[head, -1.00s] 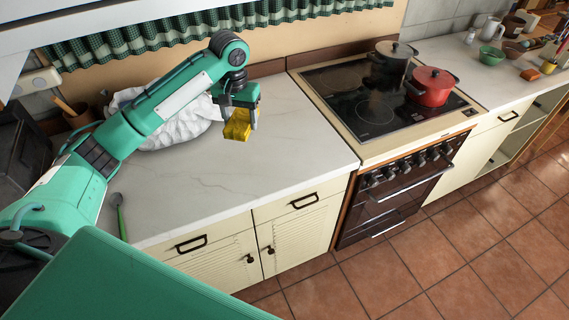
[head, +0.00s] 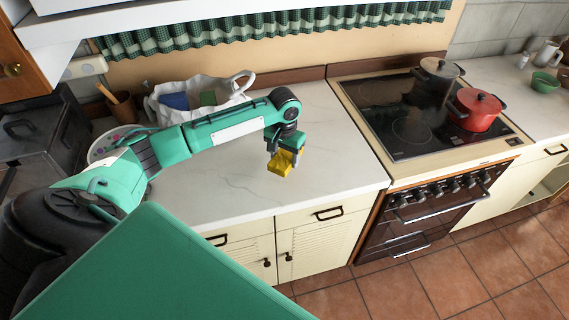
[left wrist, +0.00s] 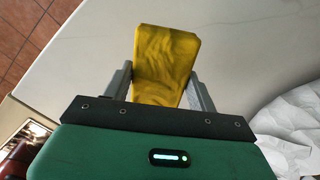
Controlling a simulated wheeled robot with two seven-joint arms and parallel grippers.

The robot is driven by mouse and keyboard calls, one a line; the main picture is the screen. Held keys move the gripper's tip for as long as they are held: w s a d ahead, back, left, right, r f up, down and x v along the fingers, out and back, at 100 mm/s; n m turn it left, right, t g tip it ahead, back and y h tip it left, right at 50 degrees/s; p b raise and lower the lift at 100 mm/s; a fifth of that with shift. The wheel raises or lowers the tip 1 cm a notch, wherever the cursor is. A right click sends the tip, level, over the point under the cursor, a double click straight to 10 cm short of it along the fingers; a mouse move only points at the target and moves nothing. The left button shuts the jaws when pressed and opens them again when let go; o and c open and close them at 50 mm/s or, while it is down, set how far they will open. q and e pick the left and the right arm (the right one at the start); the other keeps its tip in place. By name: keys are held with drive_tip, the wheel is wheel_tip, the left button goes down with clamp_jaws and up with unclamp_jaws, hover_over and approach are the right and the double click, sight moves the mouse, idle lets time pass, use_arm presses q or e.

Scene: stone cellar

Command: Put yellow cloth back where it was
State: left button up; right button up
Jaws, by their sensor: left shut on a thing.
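The yellow cloth (head: 281,163) is held in my left gripper (head: 286,158) above the white marble counter (head: 335,172), left of the stove. In the left wrist view the cloth (left wrist: 166,62) is a folded yellow piece between the two grey fingers of my left gripper (left wrist: 164,85). The gripper is shut on it, and the counter lies below. A white bag (head: 237,88) stands open at the back of the counter with a blue item and a green item inside. My right gripper is not in view.
A stove with a black pot (head: 436,82) and a red pot (head: 475,108) stands to the right. A brown utensil holder (head: 121,106) and a round plate (head: 103,148) are at the back left. The counter around the gripper is clear.

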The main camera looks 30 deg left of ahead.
sight(284, 157)
use_arm(q)
drive_tip(key=shift+f+p, duration=0.45)
drive_tip(key=shift+f, duration=1.95)
drive_tip(key=shift+f, duration=0.1)
drive_tip(key=o, duration=0.9)
drive_tip(key=shift+o, duration=0.2)
wheel_tip(284, 157, up, 11)
drive_tip(key=shift+f+b, duration=0.1)
drive_tip(key=shift+b, duration=1.05)
drive_tip(key=shift+r, duration=0.75)
